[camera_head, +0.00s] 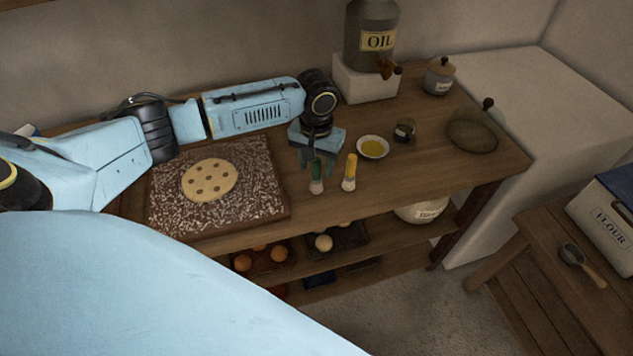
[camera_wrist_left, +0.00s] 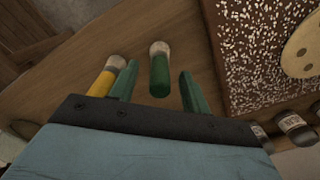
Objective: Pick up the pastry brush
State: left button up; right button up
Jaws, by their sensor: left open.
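Two brushes with pale bristles are by the front edge of the wooden table: one with a green handle (camera_head: 317,172) and one with a yellow handle (camera_head: 349,172). My left gripper (camera_head: 318,160) is open just above the green-handled brush. In the left wrist view the green brush (camera_wrist_left: 159,75) shows between the two fingers (camera_wrist_left: 158,90), with gaps on both sides. The yellow brush (camera_wrist_left: 102,82) is outside the fingers, close beside the left one. Which brush is the pastry brush I cannot tell. My right gripper is not in view.
A speckled board (camera_head: 262,196) with a round dough (camera_head: 209,180) is left of the brushes. A bowl of oil (camera_head: 373,148), a small dark jar (camera_head: 404,131) and an oil dispenser (camera_head: 372,35) stand to the right and behind. Eggs (camera_head: 323,243) sit on the shelf below.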

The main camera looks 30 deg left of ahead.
pick_arm(q)
jog(key=shift+f, duration=0.6)
